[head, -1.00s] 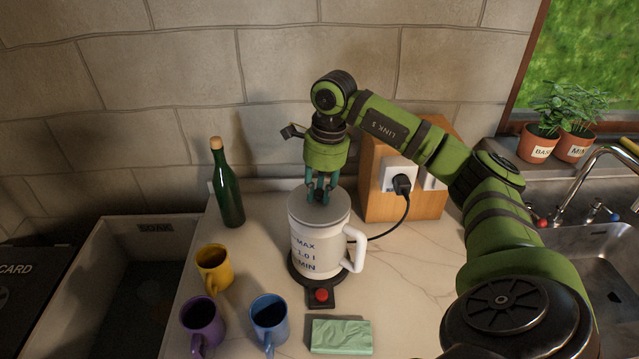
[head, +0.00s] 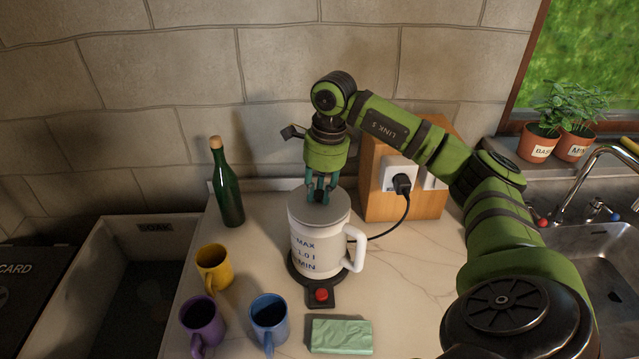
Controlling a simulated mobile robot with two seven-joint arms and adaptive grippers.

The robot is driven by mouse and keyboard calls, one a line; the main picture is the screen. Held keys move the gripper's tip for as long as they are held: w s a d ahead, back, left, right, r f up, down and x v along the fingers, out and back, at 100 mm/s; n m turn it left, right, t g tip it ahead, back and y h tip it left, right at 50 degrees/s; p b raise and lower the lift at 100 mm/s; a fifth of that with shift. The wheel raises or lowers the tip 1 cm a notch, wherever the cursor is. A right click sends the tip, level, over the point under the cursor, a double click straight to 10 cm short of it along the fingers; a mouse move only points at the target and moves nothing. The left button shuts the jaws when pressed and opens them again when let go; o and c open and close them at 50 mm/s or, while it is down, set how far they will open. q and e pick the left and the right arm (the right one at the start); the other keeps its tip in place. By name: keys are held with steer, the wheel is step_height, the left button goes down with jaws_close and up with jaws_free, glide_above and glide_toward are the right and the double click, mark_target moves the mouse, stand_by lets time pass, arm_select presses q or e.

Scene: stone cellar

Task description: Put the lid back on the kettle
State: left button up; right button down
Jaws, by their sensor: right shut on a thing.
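The white kettle (head: 318,240) stands upright on its dark base (head: 297,272), its handle (head: 358,249) to the right. The grey lid (head: 335,207) lies across the kettle's top and looks level. Whether it is fully seated cannot be told. My right gripper (head: 321,195) is directly above the lid, pointing down. Its fingers are shut on the lid's dark knob, which they mostly hide. My left gripper is not in view.
A green bottle (head: 228,187) stands back left. Yellow (head: 213,268), purple (head: 203,322) and blue (head: 269,320) mugs stand front left. A green cloth (head: 341,336) lies in front. A wooden socket block (head: 432,204) is behind right, with the power cord. Sinks flank the counter.

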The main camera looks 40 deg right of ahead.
stand_by(0.4)
steer(key=shift+c, duration=2.4)
jaws_free()
steer(key=shift+r+p, duration=2.55)
steer(key=shift+r, duration=1)
jaws_close()
